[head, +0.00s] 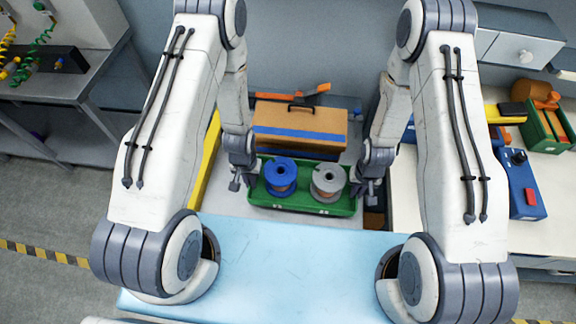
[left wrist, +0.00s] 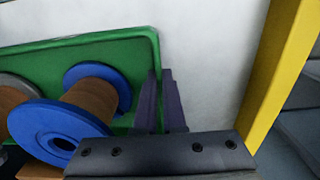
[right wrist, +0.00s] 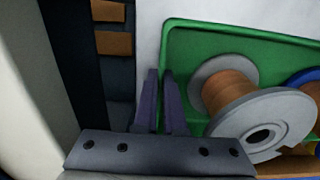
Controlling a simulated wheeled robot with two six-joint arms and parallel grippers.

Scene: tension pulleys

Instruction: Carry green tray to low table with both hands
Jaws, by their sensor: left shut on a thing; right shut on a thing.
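The green tray (head: 300,209) is in the middle of the head view and carries a blue spool (head: 280,168) and a grey spool (head: 328,178), each with a copper-coloured core. My left gripper (head: 249,182) is shut on the tray's left wall; in the left wrist view the green wall (left wrist: 146,45) runs to its fingers (left wrist: 162,78). My right gripper (head: 357,184) is shut on the tray's right wall, also shown in the right wrist view (right wrist: 161,76). I cannot tell whether the tray touches the pale grey surface (head: 230,208) below it.
A brown toolbox (head: 298,122) with a blue stripe stands right behind the tray. A bare light-blue top (head: 290,265) lies in front. A yellow edge (head: 205,160) runs along the left. A cream bench (head: 490,220) at right holds a blue box (head: 523,185) and a green bin (head: 540,128).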

